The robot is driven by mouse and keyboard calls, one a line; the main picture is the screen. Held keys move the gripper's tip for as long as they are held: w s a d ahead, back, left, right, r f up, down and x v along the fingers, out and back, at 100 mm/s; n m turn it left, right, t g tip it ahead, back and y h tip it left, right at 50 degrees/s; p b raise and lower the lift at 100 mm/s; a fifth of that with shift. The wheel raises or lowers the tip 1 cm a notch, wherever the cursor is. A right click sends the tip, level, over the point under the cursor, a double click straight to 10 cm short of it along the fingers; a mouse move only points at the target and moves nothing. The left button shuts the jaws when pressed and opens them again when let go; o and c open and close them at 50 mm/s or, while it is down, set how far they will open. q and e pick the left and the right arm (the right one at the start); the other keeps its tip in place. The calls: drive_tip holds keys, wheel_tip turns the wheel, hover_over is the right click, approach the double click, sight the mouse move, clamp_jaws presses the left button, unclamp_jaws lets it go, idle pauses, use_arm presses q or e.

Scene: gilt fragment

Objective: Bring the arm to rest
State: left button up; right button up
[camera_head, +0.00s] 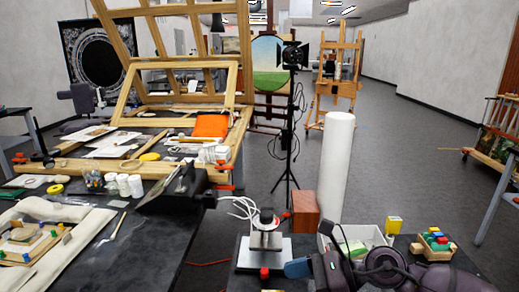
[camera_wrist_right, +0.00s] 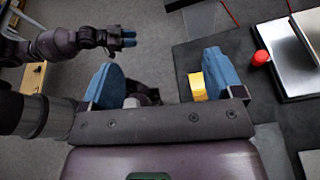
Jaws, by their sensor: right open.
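My right gripper (camera_head: 298,268) is at the lower right of the head view, in front of a bench with a metal stand; one blue fingertip shows there. In the right wrist view my right gripper (camera_wrist_right: 162,80) has its two blue fingers wide apart, with nothing held between them. A small gold-yellow piece (camera_wrist_right: 198,87) shows beside the right-hand finger; whether they touch I cannot tell. My left gripper (camera_wrist_right: 127,38), with blue tips, shows at the upper left of the wrist view, apart from the right one. Its opening is unclear. It is not seen in the head view.
A metal stand (camera_head: 264,242) on a pale plate and a red-capped item (camera_head: 264,273) are close to the right gripper. A brown block (camera_head: 305,208), white column (camera_head: 335,165), white bin (camera_head: 362,236) and coloured-block tray (camera_head: 433,245) stand nearby. A cluttered dark table (camera_head: 150,250) fills the left.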

wheel_tip(320, 180, up, 5)
drive_tip(key=m+t+y, duration=0.4)
drive_tip(key=m+t, duration=0.3)
drive_tip(key=m, duration=0.2)
drive_tip(key=w+d+m+t+h, duration=0.1)
drive_tip(key=d+m+t+h, duration=0.4)
drive_tip(key=m, duration=0.4)
drive_tip(key=d+m+t+h, duration=0.35)
drive_tip(key=m+t, duration=0.25)
drive_tip(key=m, duration=0.3)
drive_tip(key=s+d+f+m+g+h, duration=0.35)
drive_tip(key=d+f+m+h, duration=0.65)
drive_tip(key=m, duration=0.4)
drive_tip(key=s+d+f+m+g, duration=0.1)
drive_tip(key=s+f+m+g, duration=0.45)
drive_tip(key=s, duration=0.55)
drive_tip(key=s+d+f+m+g, duration=0.1)
drive_tip(key=s+f+m+g, duration=0.5)
drive_tip(key=s, duration=0.5)
use_arm(q)
drive_tip(key=shift+s+f, duration=0.15)
drive_tip(key=shift+s, duration=0.1)
use_arm(e)
drive_tip(key=w+f+n+t, duration=0.2)
drive_tip(key=w+f+t, duration=0.5)
drive_tip(key=f, duration=0.3)
drive_tip(key=shift+w+d+f, duration=0.15)
drive_tip(key=shift+w+f, duration=0.05)
drive_tip(key=shift+f, duration=0.2)
